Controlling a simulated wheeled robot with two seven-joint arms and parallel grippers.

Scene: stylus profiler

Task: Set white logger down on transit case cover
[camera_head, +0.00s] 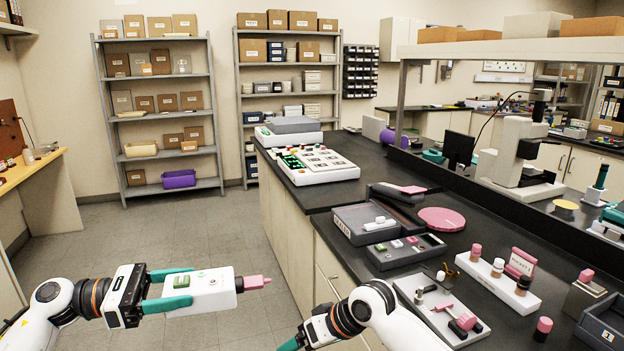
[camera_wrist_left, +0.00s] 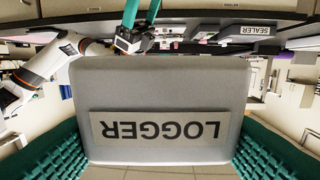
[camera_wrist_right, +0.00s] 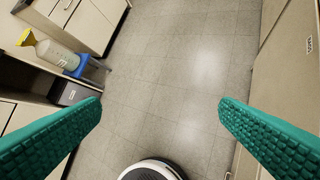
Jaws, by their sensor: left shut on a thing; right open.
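The white logger (camera_head: 212,291) is a pale box with a green patch on top and a pink-tipped plug at its right end. My left gripper (camera_head: 172,289) is shut on it, with teal fingers on both sides, and holds it over the floor, left of the counter. In the left wrist view the logger (camera_wrist_left: 160,85) shows its LOGGER label upside down between the fingers. My right gripper (camera_wrist_right: 160,105) is open and empty above the floor.
An open grey tray (camera_head: 432,252) with small parts stands in front of the case. A pink disc (camera_head: 442,219), a white tool board (camera_head: 462,335) and a white rack (camera_head: 487,280) crowd the dark counter (camera_head: 390,285). The floor on the left is clear.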

